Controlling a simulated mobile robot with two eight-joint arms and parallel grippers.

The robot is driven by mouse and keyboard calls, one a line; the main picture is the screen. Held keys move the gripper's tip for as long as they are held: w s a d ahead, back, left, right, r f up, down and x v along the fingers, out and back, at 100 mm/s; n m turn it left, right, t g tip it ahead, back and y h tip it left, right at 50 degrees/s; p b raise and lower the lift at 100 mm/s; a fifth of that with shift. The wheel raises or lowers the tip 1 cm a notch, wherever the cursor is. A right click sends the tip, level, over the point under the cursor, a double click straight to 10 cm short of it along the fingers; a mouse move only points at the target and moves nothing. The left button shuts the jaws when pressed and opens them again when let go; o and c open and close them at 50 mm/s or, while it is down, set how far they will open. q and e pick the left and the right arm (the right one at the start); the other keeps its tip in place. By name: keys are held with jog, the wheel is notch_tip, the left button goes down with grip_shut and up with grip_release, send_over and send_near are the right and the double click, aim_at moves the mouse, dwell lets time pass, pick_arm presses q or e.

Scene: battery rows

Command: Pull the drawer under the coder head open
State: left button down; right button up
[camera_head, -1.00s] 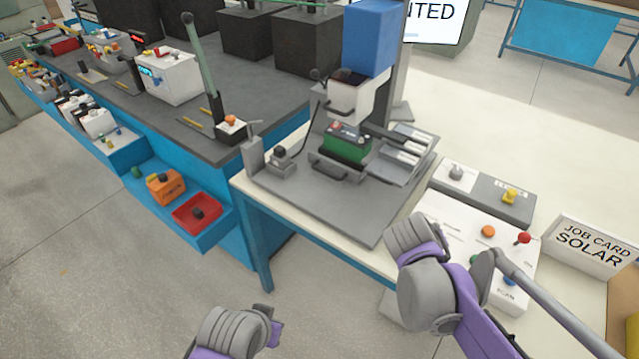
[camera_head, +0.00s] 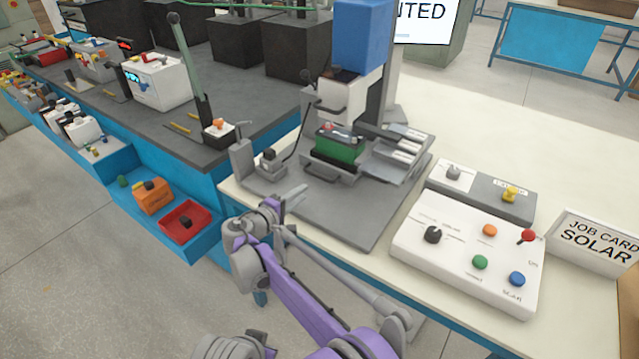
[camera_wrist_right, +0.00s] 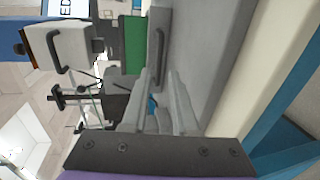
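The coder head (camera_head: 343,98), a white box with a bar handle under a blue block, stands above a green block (camera_head: 338,148). The green block sits in a grey drawer (camera_head: 318,160) with a bar handle on its front. My right gripper (camera_head: 298,197) is in front of and below the drawer, at the left front of the grey base plate. In the right wrist view its two fingers (camera_wrist_right: 160,88) are apart and empty, and the drawer handle (camera_wrist_right: 157,60) lies just beyond their tips, not visibly gripped. Only part of my left arm shows at the bottom; its fingers are out of view.
A white control box (camera_head: 465,250) with coloured buttons stands right of the base plate (camera_head: 375,215). A grey switch box (camera_head: 480,190) is behind it. A small lever fixture (camera_head: 268,165) stands left of the drawer. A job card (camera_head: 598,243) is at far right.

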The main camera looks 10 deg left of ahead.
aim_at(323, 179)
jog(key=x, duration=1)
grip_shut()
dwell(1.2)
